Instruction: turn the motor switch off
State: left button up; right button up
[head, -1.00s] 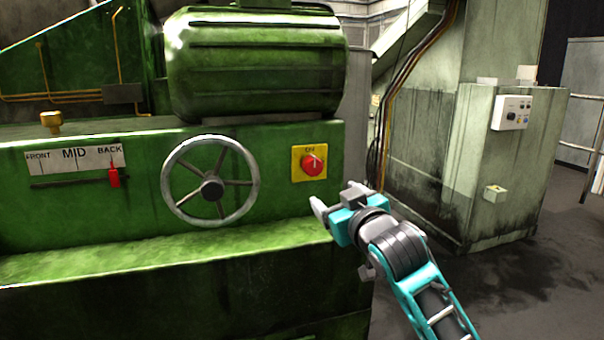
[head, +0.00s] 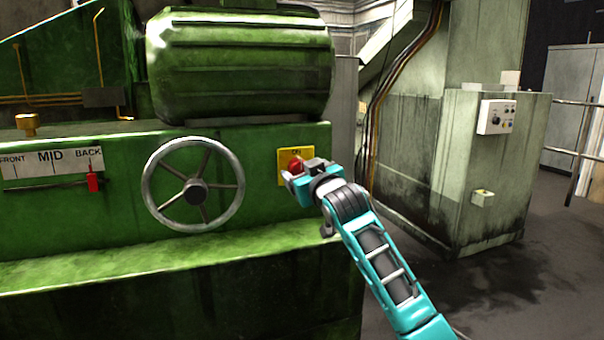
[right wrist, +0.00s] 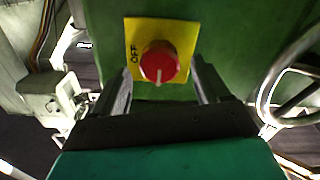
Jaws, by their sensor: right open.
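The motor switch is a red round knob (head: 295,164) on a yellow plate (head: 284,153) marked ON at its top, on the green machine's front. My right gripper (head: 298,174) is in front of the plate and partly hides knob and plate in the head view. In the right wrist view the red knob (right wrist: 160,64) shows whole, with a white pointer line toward the picture's bottom. The word OFF stands on the plate's left side there. The open fingers (right wrist: 163,82) lie on either side of the knob, with gaps; contact does not show. My left gripper is not in view.
A grey handwheel (head: 195,186) stands out from the machine left of the switch. Further left is a red slider (head: 93,181) under a FRONT, MID, BACK scale. A green ledge (head: 170,256) runs below. A pale cabinet (head: 487,170) stands to the right.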

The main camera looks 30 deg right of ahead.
jog(key=shift+x, duration=0.8)
jog(key=shift+c, duration=0.4)
jog(key=c, duration=1)
jog(key=shift+o, duration=0.2)
